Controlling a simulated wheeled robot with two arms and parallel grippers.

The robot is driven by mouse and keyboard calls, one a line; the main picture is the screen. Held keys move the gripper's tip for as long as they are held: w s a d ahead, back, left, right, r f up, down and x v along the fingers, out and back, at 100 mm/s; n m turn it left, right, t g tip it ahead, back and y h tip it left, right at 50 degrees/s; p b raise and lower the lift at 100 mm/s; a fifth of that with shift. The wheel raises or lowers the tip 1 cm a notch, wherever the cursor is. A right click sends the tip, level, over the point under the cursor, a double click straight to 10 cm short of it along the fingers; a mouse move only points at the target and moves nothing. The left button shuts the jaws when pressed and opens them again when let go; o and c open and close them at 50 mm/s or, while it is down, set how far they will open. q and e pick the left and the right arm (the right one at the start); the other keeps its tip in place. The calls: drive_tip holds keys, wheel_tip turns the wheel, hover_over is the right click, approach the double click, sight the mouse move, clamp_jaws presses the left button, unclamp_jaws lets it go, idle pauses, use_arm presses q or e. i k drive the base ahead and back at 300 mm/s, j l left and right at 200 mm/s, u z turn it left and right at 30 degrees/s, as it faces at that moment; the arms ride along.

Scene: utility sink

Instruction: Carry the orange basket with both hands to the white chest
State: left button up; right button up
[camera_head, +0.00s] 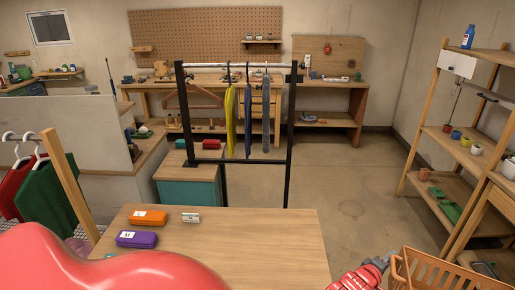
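The orange basket (448,274) is at the bottom right, cut off by the lower edge of the head view. Its slatted side and rim show. My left gripper (378,265), red and dark grey, is at the basket's left end, close to the rim. Its fingers are small and partly cut off, so I cannot tell whether they grip the basket. My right gripper is not in view. I cannot clearly make out a white chest; a teal cabinet (187,194) with a wooden top stands behind the table.
A wooden table (240,250) with orange and purple cases lies in front. Behind it stands a black clothes rack (288,140) with hanging garments. Wooden shelves (440,140) stand on the right. Bare floor (360,200) lies between rack and shelves.

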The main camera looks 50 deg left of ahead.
sight(250, 243)
drive_tip(key=k+j+u, duration=0.1)
drive_tip(key=j+u, duration=0.65)
drive_tip(key=u, duration=0.2)
drive_tip(key=j, duration=0.85)
